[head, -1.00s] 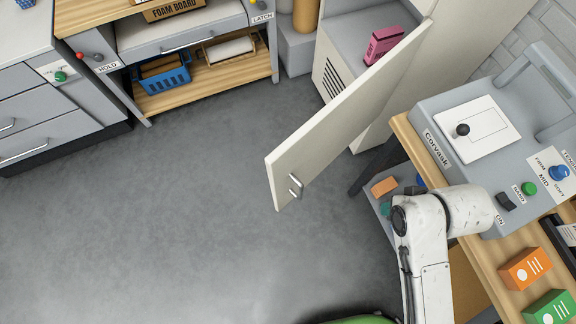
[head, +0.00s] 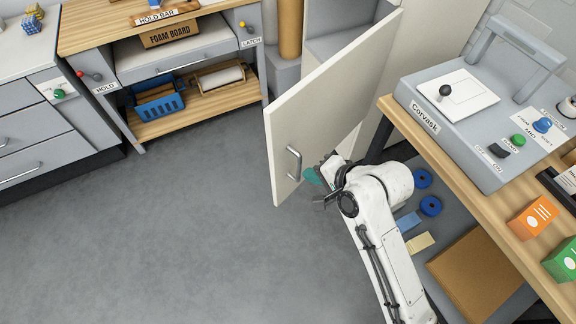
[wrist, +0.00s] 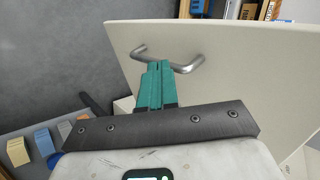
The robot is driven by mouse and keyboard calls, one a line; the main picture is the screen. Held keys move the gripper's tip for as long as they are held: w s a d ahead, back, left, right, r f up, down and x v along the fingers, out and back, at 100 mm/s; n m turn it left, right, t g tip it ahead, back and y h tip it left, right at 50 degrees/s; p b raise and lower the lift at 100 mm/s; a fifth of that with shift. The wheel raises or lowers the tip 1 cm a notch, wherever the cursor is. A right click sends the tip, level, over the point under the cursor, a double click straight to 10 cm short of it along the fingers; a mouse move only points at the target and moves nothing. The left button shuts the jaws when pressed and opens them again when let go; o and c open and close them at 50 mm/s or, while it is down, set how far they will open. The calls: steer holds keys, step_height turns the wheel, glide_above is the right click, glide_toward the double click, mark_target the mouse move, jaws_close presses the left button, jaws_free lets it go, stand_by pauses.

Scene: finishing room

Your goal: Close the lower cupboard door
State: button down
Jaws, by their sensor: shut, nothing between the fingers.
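The lower cupboard door (head: 335,95) is a cream panel standing open, swung out from the cupboard (head: 345,45) at the back. It has a metal bar handle (head: 295,162) near its free edge; the handle also shows in the wrist view (wrist: 187,66). My gripper (head: 312,176) is beside the handle, at the lower part of the door's face. In the wrist view its teal fingers (wrist: 155,72) are shut together and empty, just in front of the door and below the handle. I cannot tell whether they touch the door. The door hides most of the cupboard's inside.
A workbench with a grey Corvask machine (head: 480,120) stands at the right, close to my arm. Blue rolls (head: 430,205) and a brown board (head: 475,275) lie on its lower shelf. A wooden bench (head: 190,105) and grey drawers (head: 40,140) stand at the left. The middle floor is clear.

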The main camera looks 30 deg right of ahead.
mark_target(281, 163)
steer(key=shift+w+a+f, duration=0.45)
steer(key=shift+w+f, duration=0.15)
steer(key=shift+w, duration=0.6)
steer(key=shift+w+a+f, duration=0.5)
steer(key=shift+w+f, duration=0.05)
steer(key=shift+w, duration=0.65)
steer(key=shift+w+a+f, duration=0.45)
steer(key=shift+w+f, duration=0.15)
steer(key=shift+w, duration=0.6)
